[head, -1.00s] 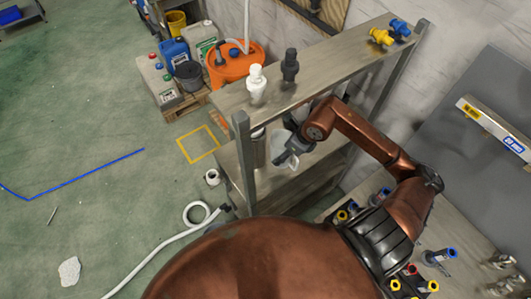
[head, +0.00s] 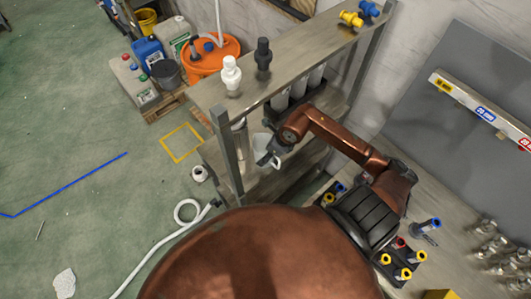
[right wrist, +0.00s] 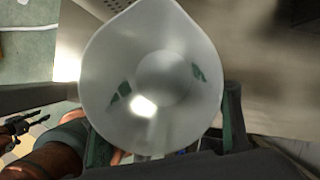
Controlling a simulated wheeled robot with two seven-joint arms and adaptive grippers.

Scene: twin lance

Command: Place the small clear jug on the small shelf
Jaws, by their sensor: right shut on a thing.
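The small clear jug (head: 261,141) is translucent whitish with a pouring lip. My right gripper (head: 268,158) is shut on it, inside the open bay of the metal shelf unit (head: 212,92), beneath the top board. The right wrist view looks down into the open mouth of the jug (right wrist: 160,75), with a dark green finger on either side. I cannot tell whether its base touches the lower board (head: 262,187). A dark gripper (right wrist: 25,125), which seems to be my left one, shows at the left edge of the right wrist view; its jaw state is unclear.
A white fitting (head: 231,76) and a dark fitting (head: 263,58) stand on the top board. Several pale containers (head: 298,88) are behind my arm under it. A metal post (head: 228,150) stands left of the jug. A white hose (head: 165,250) lies on the floor.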

